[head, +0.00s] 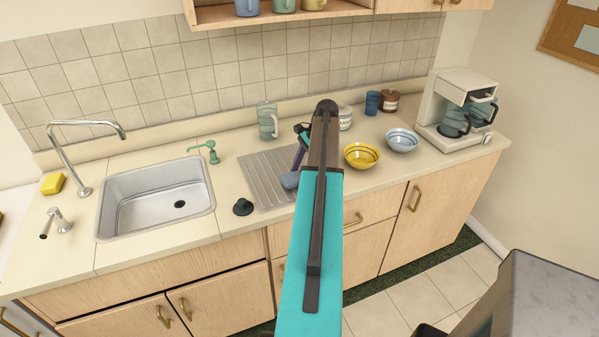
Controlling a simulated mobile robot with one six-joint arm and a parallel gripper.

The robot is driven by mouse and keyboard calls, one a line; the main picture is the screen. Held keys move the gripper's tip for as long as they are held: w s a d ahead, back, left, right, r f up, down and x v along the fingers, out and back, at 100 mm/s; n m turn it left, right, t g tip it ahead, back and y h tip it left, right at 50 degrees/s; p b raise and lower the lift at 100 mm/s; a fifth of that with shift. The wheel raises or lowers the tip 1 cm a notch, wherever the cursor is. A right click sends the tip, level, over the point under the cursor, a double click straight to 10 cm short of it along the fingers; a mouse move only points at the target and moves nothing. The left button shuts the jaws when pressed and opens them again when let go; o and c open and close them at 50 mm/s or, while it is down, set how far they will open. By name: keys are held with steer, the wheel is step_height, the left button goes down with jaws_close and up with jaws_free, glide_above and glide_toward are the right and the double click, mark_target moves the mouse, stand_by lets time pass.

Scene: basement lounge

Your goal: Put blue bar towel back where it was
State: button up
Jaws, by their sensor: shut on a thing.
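A small blue-grey folded piece, which looks like the blue bar towel (291,180), shows at the right part of the grooved metal drainboard, just left of my arm. My gripper (296,168) is largely hidden behind my teal arm; it is shut on the towel, at the towel's upper end. The towel's right side is hidden by my arm. I cannot tell whether the towel touches the drainboard or hangs just above it.
The drainboard (262,170) lies right of the sink (158,200). A black stopper (243,207) sits at its front left and a green-grey jug (267,120) behind it. A yellow bowl (361,156), a pale blue bowl (402,140) and a coffee maker (458,105) stand to the right. The front counter left of the sink has free room.

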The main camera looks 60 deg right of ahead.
steer(key=shift+f, duration=0.2)
steer(key=o, duration=0.9)
steer(key=shift+b+v, duration=1.95)
steer(key=shift+v, duration=4.3)
steer(key=shift+a+f, duration=0.1)
